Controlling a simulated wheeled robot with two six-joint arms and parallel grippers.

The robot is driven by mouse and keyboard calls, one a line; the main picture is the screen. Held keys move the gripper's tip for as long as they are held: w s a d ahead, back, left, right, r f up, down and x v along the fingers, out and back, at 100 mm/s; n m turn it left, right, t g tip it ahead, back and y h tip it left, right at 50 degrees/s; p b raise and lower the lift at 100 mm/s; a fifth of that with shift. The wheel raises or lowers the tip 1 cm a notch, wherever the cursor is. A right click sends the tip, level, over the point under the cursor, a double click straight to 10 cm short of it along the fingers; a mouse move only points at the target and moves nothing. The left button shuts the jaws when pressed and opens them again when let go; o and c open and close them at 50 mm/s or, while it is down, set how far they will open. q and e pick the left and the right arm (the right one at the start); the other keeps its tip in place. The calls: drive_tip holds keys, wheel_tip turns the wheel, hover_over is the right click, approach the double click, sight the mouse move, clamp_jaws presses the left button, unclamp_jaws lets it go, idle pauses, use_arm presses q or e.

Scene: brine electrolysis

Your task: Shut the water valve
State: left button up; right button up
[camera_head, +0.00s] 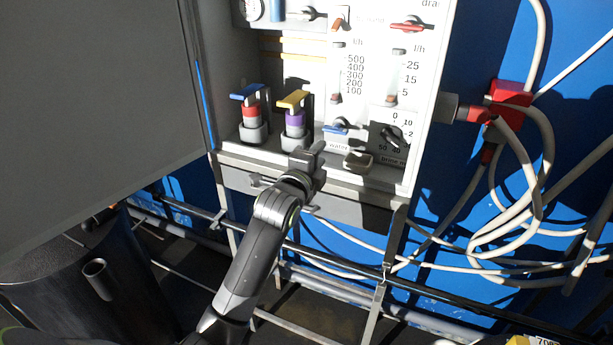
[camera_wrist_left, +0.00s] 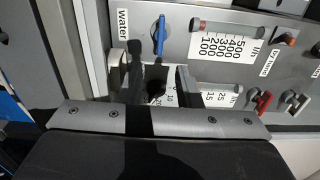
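The water valve is a small blue lever (camera_head: 343,124) low on the white panel, just above the printed label "water". In the head view the lever lies roughly level. In the left wrist view the panel appears turned, and the blue lever (camera_wrist_left: 159,36) stands upright in the picture beside the "Water" label (camera_wrist_left: 122,22). My left gripper (camera_head: 308,157) is below and slightly left of the lever, in front of the panel's lower edge. Its fingers look apart, with nothing between them, and do not touch the lever. My right gripper is not in view.
A black dial knob (camera_head: 392,136) sits right of the lever. A red lever (camera_head: 411,24) is higher up. Blue-topped (camera_head: 250,92) and yellow-topped (camera_head: 292,99) fittings stand at left. A dark block (camera_head: 358,161) sits on the ledge. White cables (camera_head: 540,190) hang at right.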

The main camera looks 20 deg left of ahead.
use_arm(q)
drive_tip(key=s+b, duration=0.1)
drive_tip(key=s, duration=0.5)
drive_tip(key=shift+s, duration=0.2)
drive_tip(key=shift+a, duration=0.1)
drive_tip(key=a+f+n+g+y+b, duration=0.1)
drive_tip(key=a+f+n+g, duration=0.15)
drive_tip(key=f, duration=1.05)
drive_tip(key=a+f+n+g+b, duration=0.1)
drive_tip(key=f+n+g, duration=0.15)
drive_tip(key=f, duration=0.95)
drive_tip(key=s+a+f+n+g+b, duration=0.1)
drive_tip(key=s+f+n+g, duration=0.3)
drive_tip(key=f, duration=0.8)
drive_tip(key=s+a+f+n+b, duration=0.1)
drive_tip(key=s+a+f, duration=0.1)
drive_tip(key=s+f, duration=0.65)
drive_tip(key=s+a+f+n+g, duration=0.1)
drive_tip(key=s+f+n+g, duration=0.35)
drive_tip(key=s+f, duration=1.35)
drive_tip(key=s+f+n+g+b, duration=0.1)
drive_tip(key=s+f, duration=0.4)
drive_tip(key=s, duration=0.6)
drive_tip(key=s+f+n+g, duration=0.2)
drive_tip(key=s+f, duration=0.3)
drive_tip(key=s, duration=0.6)
drive_tip(key=shift+a+f+n+y+b, duration=0.15)
drive_tip(key=shift+f+n+y+b, duration=0.2)
drive_tip(key=shift+n, duration=0.5)
